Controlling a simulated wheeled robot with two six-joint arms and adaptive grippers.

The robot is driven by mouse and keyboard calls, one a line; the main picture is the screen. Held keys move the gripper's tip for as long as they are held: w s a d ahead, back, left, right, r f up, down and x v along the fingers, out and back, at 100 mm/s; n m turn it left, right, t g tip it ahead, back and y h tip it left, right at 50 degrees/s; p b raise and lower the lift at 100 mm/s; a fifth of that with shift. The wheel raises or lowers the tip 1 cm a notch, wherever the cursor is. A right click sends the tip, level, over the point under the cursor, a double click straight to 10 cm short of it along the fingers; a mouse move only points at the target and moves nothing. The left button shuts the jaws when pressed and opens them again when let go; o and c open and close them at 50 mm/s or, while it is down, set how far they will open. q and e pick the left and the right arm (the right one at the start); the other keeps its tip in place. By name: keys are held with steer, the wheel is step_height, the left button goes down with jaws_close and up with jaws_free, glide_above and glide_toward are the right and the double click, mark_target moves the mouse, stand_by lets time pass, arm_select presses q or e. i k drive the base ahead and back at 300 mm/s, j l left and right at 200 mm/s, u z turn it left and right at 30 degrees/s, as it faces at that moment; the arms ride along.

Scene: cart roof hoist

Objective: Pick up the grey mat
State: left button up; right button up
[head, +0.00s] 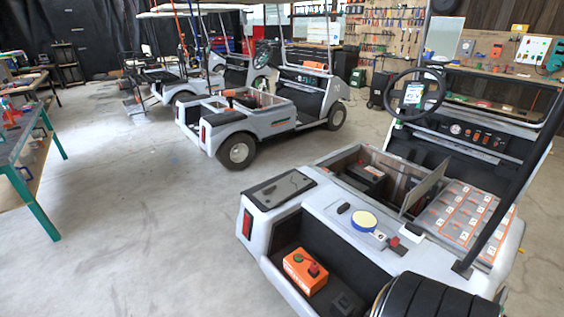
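A flat dark grey rectangle (278,188), which looks like the grey mat, lies on the left corner of the nearest cart's pale body (330,221). A small dark thing seems to lie on it, too small to name.
An open bay beside the mat holds a dark battery (366,178). An orange box (305,271) sits in the lower recess. Open floor (130,220) lies left.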

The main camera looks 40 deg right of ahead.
mark_target(270, 196)
steer(key=i+z, duration=0.15)
steer(key=i, duration=0.3)
steer(key=i+z, duration=0.15)
steer(key=i, duration=0.35)
steer(key=i+j+z, duration=0.15)
steer(key=i, duration=0.3)
steer(key=i+j+z, duration=0.15)
steer(key=i, duration=0.35)
steer(key=i+j+z, duration=0.15)
steer(key=i, duration=0.3)
steer(key=i+j+z, duration=0.15)
steer(key=i+z, duration=0.35)
steer(key=i+j+z, duration=0.25)
steer(key=z, duration=0.25)
steer(key=i+j+z, duration=0.25)
steer(key=j+z, duration=0.2)
steer(key=i+j+z, duration=0.2)
steer(key=j+z, duration=0.3)
steer(key=i+j+z, duration=0.15)
steer(key=j+z, duration=0.55)
steer(key=j, duration=0.2)
